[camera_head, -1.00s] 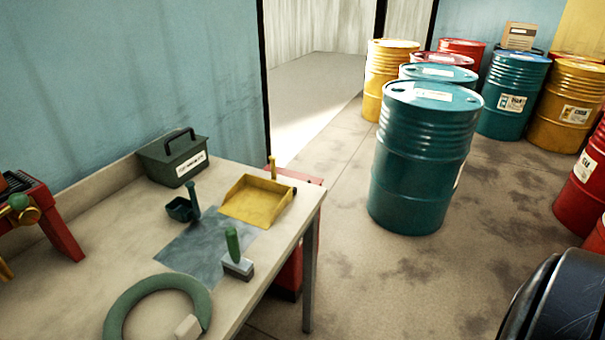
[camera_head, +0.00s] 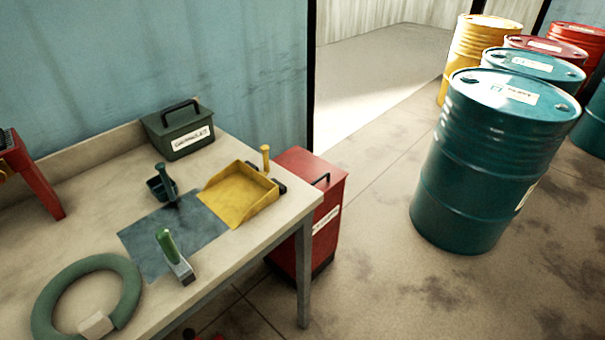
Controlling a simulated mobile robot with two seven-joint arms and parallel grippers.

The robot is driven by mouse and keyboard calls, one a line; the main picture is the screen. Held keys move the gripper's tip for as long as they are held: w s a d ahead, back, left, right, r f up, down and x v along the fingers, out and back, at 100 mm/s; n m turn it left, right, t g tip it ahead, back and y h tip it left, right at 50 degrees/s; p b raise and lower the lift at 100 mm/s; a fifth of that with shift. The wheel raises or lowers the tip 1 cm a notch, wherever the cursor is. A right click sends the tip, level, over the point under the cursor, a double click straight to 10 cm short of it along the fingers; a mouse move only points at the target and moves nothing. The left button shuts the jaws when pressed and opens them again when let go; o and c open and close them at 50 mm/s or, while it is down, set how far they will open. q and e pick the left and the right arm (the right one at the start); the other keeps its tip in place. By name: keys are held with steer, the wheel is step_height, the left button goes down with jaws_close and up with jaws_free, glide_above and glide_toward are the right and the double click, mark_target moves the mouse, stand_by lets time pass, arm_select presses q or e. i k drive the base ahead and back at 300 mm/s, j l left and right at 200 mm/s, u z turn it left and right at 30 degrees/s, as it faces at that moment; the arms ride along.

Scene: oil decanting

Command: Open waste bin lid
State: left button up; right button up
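A red waste bin (camera_head: 325,219) stands on the floor against the far side of the workbench, partly hidden behind the bench top and its leg. Its red lid (camera_head: 305,170) is down and carries a dark handle (camera_head: 321,179). A pale label shows on the bin's side. Neither of my grippers is in view.
The workbench (camera_head: 230,262) holds a dark green box (camera_head: 180,134), a yellow dustpan (camera_head: 240,192), a small dark scoop (camera_head: 163,185), a green-handled brush (camera_head: 176,257), a blue-grey cloth (camera_head: 145,243) and a green ring (camera_head: 50,296). Teal drum (camera_head: 484,165) stands right. Floor between is clear.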

mark_target(319, 173)
steer(key=i+l+u, duration=0.3)
steer(key=i+l, duration=0.3)
steer(key=i+l+u, duration=0.1)
steer(key=i+l, duration=0.2)
steer(key=i+l+u, duration=0.15)
steer(key=l, duration=0.25)
steer(key=i+l+u, duration=0.15)
steer(key=i+l, duration=0.2)
steer(key=i+l+u, duration=0.15)
steer(key=l, duration=0.3)
steer(key=i+l+u, duration=0.1)
steer(key=i+l, duration=0.2)
steer(key=l, duration=0.15)
